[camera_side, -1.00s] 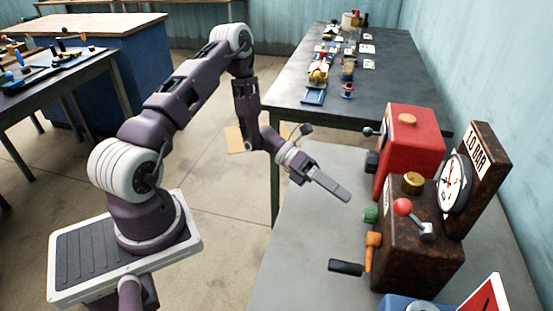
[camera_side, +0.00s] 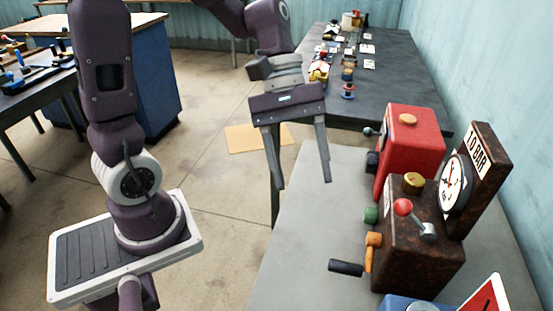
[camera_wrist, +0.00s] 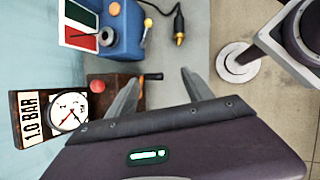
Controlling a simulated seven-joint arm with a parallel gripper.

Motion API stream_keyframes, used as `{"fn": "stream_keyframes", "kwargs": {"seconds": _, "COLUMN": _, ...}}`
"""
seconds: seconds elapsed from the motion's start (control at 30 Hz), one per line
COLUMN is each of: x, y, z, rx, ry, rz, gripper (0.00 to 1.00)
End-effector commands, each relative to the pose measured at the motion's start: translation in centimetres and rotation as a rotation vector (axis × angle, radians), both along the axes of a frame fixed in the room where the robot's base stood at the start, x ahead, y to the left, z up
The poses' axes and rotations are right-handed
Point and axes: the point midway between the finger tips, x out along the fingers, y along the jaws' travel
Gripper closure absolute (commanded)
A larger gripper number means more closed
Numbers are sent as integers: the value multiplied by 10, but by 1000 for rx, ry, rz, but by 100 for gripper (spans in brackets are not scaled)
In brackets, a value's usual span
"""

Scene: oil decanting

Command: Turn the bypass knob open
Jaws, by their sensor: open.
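The box carries a green knob (camera_side: 371,214), an orange handle (camera_side: 373,245), a black crank grip (camera_side: 346,267), a red-ball lever (camera_side: 404,207) and a brass cap (camera_side: 412,181). I cannot tell which is the bypass knob. In the wrist view, my fingertips (camera_wrist: 161,76) flank the orange-and-black handle (camera_wrist: 150,76); the fingers partly hide the box.
A white gauge (camera_side: 454,184) with a "1.0 BAR" sign stands on the box. A red machine (camera_side: 410,145) stands behind it. A blue device (camera_wrist: 125,30) is beyond, near a yellow-tipped black cable (camera_wrist: 179,28). The grey table (camera_side: 300,245) left of the box is clear.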

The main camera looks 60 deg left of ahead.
Motion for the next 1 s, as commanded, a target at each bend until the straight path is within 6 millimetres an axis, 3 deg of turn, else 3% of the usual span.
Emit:
{"fn": "stream_keyframes", "kwargs": {"seconds": 0.23, "x": -32, "y": 10, "z": 18, "rx": 170, "ry": -210, "rz": -226, "gripper": 41}}
{"fn": "stream_keyframes", "kwargs": {"seconds": 0.67, "x": -40, "y": 14, "z": 21, "rx": 215, "ry": -262, "rz": -283, "gripper": 41}}
{"fn": "stream_keyframes", "kwargs": {"seconds": 0.9, "x": -85, "y": 48, "z": 48, "rx": 550, "ry": -630, "rz": -648, "gripper": 41}}
{"fn": "stream_keyframes", "kwargs": {"seconds": 1.0, "x": -95, "y": 61, "z": 54, "rx": 661, "ry": -732, "rz": -748, "gripper": 41}}
